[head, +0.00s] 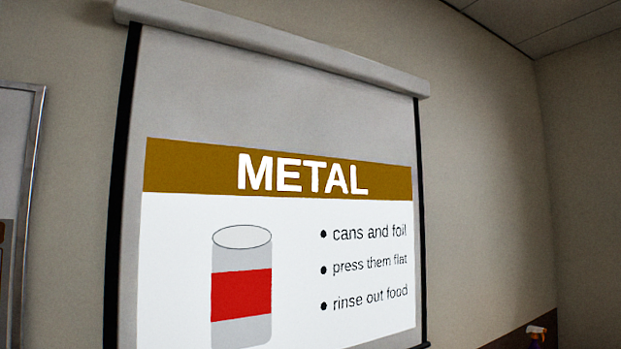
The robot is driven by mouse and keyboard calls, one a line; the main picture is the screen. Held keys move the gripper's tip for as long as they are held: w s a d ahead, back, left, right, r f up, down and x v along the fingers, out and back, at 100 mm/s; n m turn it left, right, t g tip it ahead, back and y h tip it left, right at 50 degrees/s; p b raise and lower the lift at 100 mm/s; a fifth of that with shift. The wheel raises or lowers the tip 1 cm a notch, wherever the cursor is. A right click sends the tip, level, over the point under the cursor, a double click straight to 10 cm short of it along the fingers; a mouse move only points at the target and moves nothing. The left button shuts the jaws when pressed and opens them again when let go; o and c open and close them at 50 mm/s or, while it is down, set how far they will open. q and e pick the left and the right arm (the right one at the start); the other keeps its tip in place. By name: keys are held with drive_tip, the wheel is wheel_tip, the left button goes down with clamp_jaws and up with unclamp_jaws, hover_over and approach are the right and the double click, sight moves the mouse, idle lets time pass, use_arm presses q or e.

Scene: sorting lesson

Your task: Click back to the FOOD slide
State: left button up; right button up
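The projection screen (280,90) hangs on the wall and fills the middle of the head view. The slide on it (290,215) reads METAL in white letters on a brown band. Below the band are a drawn grey can with a red label and the lines "cans and foil", "press them flat" and "rinse out food". The slide's lower edge is partly cut off by the frame. No FOOD slide shows. No clicker is in view. Neither of my grippers is in view.
A framed board (20,160) is cut off at the left edge. A spray bottle top (537,331) with an orange-and-white head shows at the bottom right, near a dark brown strip. Bare wall lies right of the screen. No floor or table surface is clearly visible.

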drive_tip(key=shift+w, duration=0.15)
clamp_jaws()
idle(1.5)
